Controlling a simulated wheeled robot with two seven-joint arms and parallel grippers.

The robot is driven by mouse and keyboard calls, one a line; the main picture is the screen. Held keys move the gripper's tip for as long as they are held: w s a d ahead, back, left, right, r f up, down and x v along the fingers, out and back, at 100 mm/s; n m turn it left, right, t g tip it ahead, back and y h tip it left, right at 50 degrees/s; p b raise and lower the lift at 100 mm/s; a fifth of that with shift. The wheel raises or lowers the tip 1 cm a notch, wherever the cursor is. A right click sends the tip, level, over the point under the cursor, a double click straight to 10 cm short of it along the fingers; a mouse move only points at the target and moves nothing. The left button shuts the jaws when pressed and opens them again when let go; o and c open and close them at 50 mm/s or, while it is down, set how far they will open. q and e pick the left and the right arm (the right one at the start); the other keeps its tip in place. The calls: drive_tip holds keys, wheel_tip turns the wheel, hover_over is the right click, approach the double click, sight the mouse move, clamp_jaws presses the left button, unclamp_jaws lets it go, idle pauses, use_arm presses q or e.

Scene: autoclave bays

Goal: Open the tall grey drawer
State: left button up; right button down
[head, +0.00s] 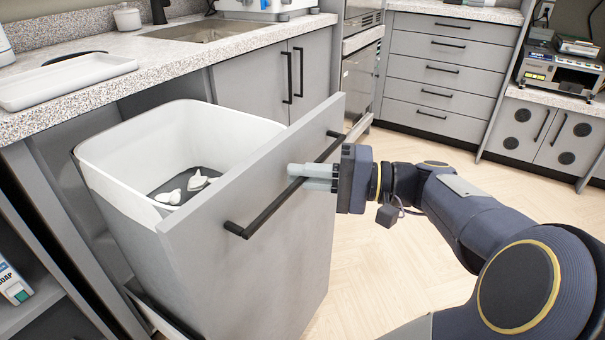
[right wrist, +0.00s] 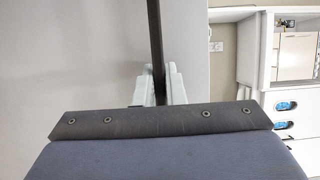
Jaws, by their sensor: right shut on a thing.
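The tall grey drawer (head: 265,230) stands pulled out from under the counter, with a white bin (head: 110,185) behind its front panel. A few white crumpled pieces (head: 198,181) lie in the bin. A long black bar handle (head: 262,218) runs across the top of the panel. My right gripper (head: 298,178) is shut on the handle near its middle. In the right wrist view the dark handle bar (right wrist: 156,45) runs between the pale fingers (right wrist: 158,84). My left gripper is not in view.
A speckled counter (head: 180,60) with a sink (head: 205,30) and a white tray (head: 65,80) lies above the drawer's left side. A grey cabinet (head: 270,80) stands behind the drawer. Wood floor (head: 385,275) is clear to the right. More drawers (head: 445,75) line the back.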

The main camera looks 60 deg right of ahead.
drive_tip(key=c, duration=1.5)
unclamp_jaws()
drive_tip(key=v, duration=0.7)
drive_tip(key=shift+s+d+p, duration=0.15)
drive_tip(key=shift+s+p, duration=0.2)
drive_tip(key=shift+p, duration=0.05)
